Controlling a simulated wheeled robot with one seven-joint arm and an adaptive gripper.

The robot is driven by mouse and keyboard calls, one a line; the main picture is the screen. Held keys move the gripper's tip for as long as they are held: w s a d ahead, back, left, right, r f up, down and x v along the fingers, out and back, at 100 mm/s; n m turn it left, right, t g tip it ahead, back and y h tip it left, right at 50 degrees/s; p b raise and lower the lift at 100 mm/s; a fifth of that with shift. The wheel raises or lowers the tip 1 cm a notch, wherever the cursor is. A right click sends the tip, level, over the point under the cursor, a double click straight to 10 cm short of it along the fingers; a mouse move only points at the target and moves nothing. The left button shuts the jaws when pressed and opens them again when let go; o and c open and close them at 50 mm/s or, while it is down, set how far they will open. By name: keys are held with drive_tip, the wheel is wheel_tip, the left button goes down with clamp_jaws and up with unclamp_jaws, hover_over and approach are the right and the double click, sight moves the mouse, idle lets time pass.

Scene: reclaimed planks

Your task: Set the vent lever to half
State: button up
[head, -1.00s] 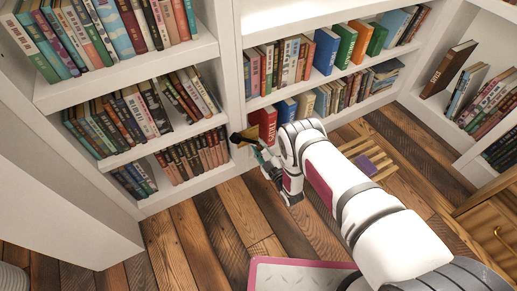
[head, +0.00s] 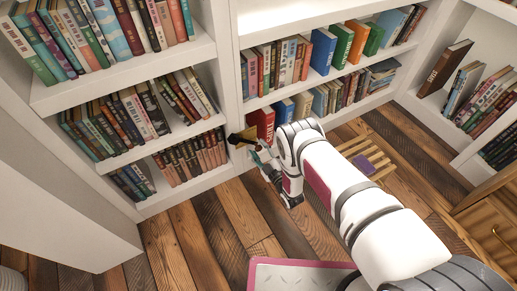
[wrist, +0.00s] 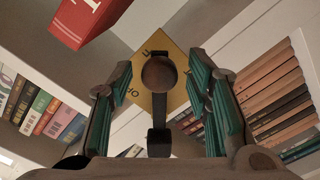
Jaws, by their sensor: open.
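The vent lever (wrist: 159,75) shows in the wrist view as a round brown knob on a dark stem. It stands in front of a gold diamond-shaped plate (wrist: 176,49) with dark letters, only partly readable. In the head view the plate (head: 240,136) is a small dark and gold shape on the bookcase upright, and the lever is too small to make out. My gripper (wrist: 161,72) is open, its teal-padded fingers on either side of the knob with gaps showing. In the head view my gripper (head: 259,155) is just below and right of the plate.
A red book (head: 262,122) stands on the shelf close to the plate; it also hangs into the wrist view (wrist: 88,18). Rows of books (head: 190,155) fill the shelves to the left. A slatted wooden piece (head: 367,166) lies on the floor at right. The plank floor (head: 205,235) in front is clear.

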drive_tip(key=v, duration=1.1)
drive_tip(key=shift+d, duration=0.1)
